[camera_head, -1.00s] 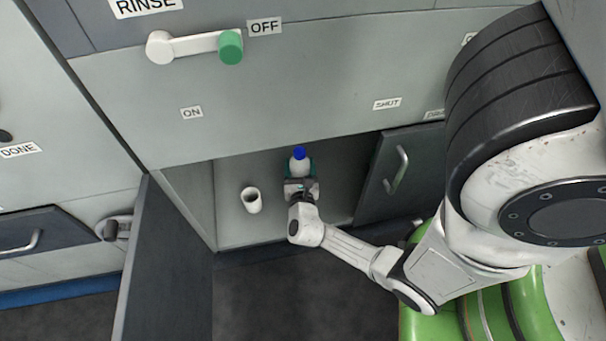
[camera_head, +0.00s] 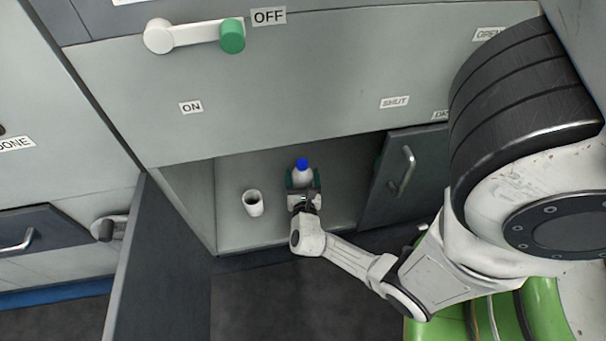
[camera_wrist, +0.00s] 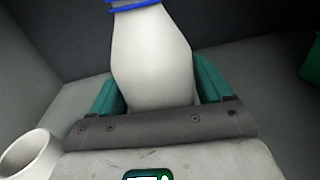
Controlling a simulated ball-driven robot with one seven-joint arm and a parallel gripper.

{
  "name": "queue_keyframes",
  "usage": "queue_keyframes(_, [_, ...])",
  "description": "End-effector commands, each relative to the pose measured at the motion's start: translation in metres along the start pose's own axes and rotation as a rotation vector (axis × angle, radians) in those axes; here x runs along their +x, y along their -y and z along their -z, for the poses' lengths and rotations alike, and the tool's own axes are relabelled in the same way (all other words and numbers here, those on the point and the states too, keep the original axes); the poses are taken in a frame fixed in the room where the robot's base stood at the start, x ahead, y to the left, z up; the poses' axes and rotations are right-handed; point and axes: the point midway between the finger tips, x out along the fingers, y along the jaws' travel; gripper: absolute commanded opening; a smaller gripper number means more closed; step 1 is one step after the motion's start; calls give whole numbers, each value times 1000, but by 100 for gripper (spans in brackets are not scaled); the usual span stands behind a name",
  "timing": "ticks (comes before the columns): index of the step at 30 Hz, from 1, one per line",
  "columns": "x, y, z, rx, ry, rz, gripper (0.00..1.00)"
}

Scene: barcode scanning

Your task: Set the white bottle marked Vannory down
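The white bottle (camera_head: 303,178) with a blue cap stands upright inside the open lower compartment. Its white body also fills the middle of the wrist view (camera_wrist: 152,60), with the cap cut off by the top edge. My gripper (camera_head: 303,183) is around the lower part of the bottle, one green finger on each side. The fingers look open, with narrow dark gaps beside the bottle's base in the wrist view (camera_wrist: 158,95). The bottle's base is hidden by my gripper, and any Vannory lettering is not readable.
A white cup (camera_head: 253,203) stands on the compartment floor (camera_head: 235,235) to the left of the bottle. An open dark door (camera_head: 160,270) is at left, and a dark panel with a handle (camera_head: 403,175) is at right. The panel with the ON and OFF labels overhangs above.

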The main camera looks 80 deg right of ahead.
Motion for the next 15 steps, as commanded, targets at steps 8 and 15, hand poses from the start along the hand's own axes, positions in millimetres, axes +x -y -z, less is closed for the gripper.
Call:
queue_keyframes(8, [0,0,0,0,0,0,92])
queue_keyframes(15, [0,1,-7,0,2,1,92])
